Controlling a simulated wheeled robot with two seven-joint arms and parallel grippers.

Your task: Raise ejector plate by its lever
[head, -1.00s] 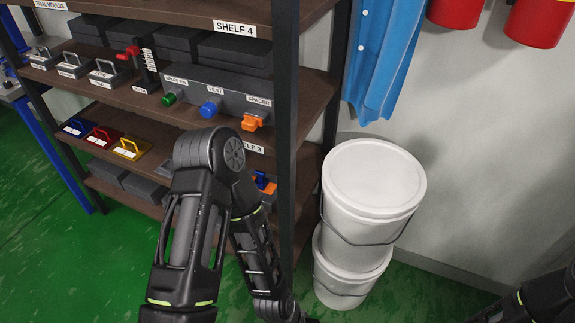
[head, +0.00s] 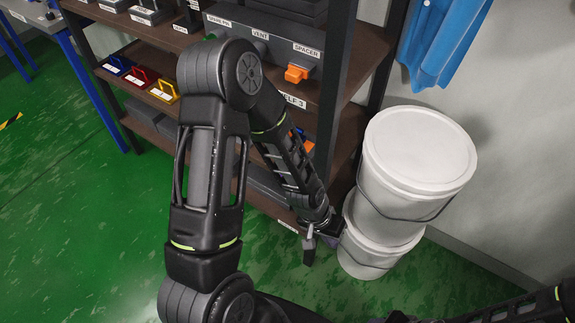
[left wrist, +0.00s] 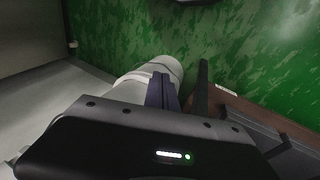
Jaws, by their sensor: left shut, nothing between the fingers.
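I cannot make out an ejector plate or its lever in either view now. My left gripper (head: 309,246) hangs low in the head view, beside the bottom shelf and in front of the lower white bucket (head: 375,262). In the left wrist view its fingers (left wrist: 162,92) are together and empty, with a white bucket behind them. Part of my right arm crosses the bottom right corner of the head view.
A dark rack carries a grey block with an orange knob (head: 297,74) marked SPACER, and blue, red and yellow-handled (head: 164,91) plates. Two stacked white buckets with a lid (head: 420,150) stand right of it. A blue coat (head: 440,40) hangs above. The green floor at left is clear.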

